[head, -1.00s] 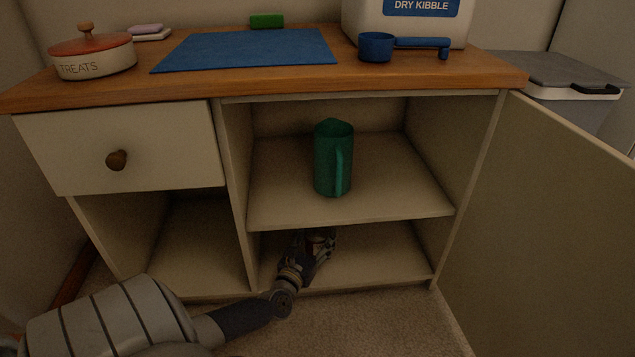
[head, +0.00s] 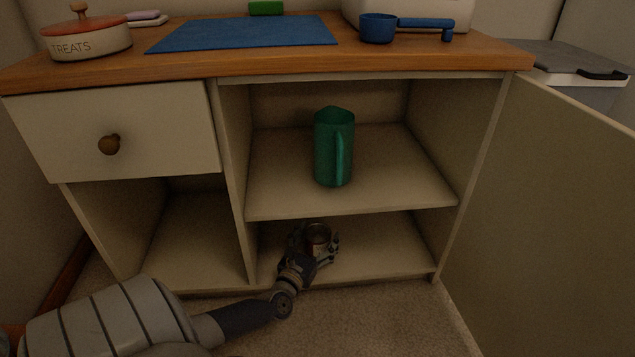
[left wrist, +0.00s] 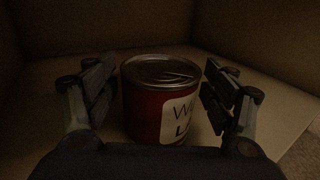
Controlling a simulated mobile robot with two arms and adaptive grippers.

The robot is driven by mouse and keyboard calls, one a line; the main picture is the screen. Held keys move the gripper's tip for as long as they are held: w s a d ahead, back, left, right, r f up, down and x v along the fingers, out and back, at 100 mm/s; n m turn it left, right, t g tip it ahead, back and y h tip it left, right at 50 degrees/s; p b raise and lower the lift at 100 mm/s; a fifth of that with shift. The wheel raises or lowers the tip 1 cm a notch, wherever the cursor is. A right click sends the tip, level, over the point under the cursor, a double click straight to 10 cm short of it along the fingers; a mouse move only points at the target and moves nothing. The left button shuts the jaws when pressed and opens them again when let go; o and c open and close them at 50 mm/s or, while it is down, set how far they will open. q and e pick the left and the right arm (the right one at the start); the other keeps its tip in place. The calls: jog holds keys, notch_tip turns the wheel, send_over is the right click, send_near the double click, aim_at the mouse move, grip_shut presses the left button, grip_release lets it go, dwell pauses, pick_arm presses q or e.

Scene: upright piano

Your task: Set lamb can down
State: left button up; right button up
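The lamb can (left wrist: 158,108) is red with a silver pull-tab lid and a cream label, only partly readable. It stands upright on the cabinet's lower shelf (head: 385,255); it also shows in the head view (head: 318,236). My left gripper (head: 322,244) reaches into the lower compartment around the can. In the left wrist view its fingers (left wrist: 158,95) are spread on both sides of the can, with a gap visible at each side. My right gripper is in neither view.
A green pitcher (head: 333,150) stands on the middle shelf above my left gripper. The open cabinet door (head: 555,200) is at the right. A blue mat (head: 245,34), a blue scoop (head: 378,28) and a treats jar (head: 86,38) are on the counter. The lower shelf right of the can is clear.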

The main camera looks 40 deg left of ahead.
pick_arm(q)
jog(key=shift+r, duration=0.15)
jog(key=p+v, duration=0.5)
jog(key=v, duration=0.5)
jog(key=shift+s, duration=0.3)
jog(key=shift+s+d, duration=0.3)
jog(key=shift+s, duration=0.4)
